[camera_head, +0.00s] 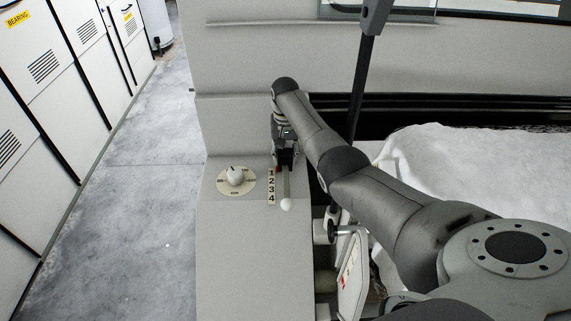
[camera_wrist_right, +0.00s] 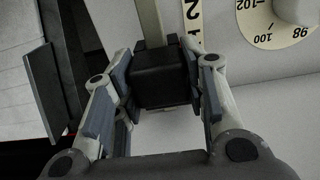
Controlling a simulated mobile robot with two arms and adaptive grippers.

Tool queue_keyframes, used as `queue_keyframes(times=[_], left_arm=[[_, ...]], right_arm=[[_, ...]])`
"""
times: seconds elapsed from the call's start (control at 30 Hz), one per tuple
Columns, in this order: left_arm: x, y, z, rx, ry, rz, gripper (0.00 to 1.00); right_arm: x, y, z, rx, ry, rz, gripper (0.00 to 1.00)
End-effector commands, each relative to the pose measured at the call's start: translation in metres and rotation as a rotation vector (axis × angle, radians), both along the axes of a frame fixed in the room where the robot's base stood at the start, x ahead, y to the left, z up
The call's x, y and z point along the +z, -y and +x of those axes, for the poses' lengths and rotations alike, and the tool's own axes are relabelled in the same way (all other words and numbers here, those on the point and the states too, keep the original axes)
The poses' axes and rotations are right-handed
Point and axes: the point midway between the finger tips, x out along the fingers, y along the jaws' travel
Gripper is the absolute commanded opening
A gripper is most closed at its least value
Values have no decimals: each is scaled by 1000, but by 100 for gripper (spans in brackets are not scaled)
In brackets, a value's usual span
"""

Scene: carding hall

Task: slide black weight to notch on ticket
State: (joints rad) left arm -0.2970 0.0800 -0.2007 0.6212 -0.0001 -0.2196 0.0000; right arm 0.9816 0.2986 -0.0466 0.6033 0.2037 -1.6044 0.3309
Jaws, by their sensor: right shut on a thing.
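The black weight (camera_head: 286,157) sits on a pale rod (camera_head: 287,186) that ends in a white ball (camera_head: 286,205). My right gripper (camera_head: 285,146) is shut on the weight, at the far end of the numbered strip (camera_head: 271,187), near the 1. In the right wrist view the black block (camera_wrist_right: 160,78) fills the space between the finger pads (camera_wrist_right: 158,82), with the rod (camera_wrist_right: 151,22) running out beyond it. The strip (camera_wrist_right: 193,22) passes beside it, with the 2 in sight. I cannot make out a ticket for sure. My left gripper is not in view.
A round dial (camera_head: 236,181) with a white knob stands left of the strip. A white plate with red marks (camera_head: 351,276) and a handwheel (camera_head: 328,230) are at the lower right. White fibre (camera_head: 440,165) lies behind my arm. The floor at left is clear.

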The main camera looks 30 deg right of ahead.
Motion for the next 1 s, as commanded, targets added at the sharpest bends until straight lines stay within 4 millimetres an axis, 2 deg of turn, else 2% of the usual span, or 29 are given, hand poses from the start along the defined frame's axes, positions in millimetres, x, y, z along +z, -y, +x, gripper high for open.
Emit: queue_keyframes(times=[0.37, 0.4, 0.57, 0.87, 1.0], left_arm=[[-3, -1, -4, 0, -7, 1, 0], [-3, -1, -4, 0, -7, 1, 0], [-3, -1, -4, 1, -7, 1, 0], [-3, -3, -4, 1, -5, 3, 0], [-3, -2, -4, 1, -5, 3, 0]], right_arm=[[3, 3, 4, 0, 11, -5, 0], [3, 3, 4, 0, 11, -5, 42], [2, 3, 4, 0, 9, -3, 61], [2, 2, 3, 0, 5, -1, 61], [13, 2, 4, 0, 8, -2, 61]])
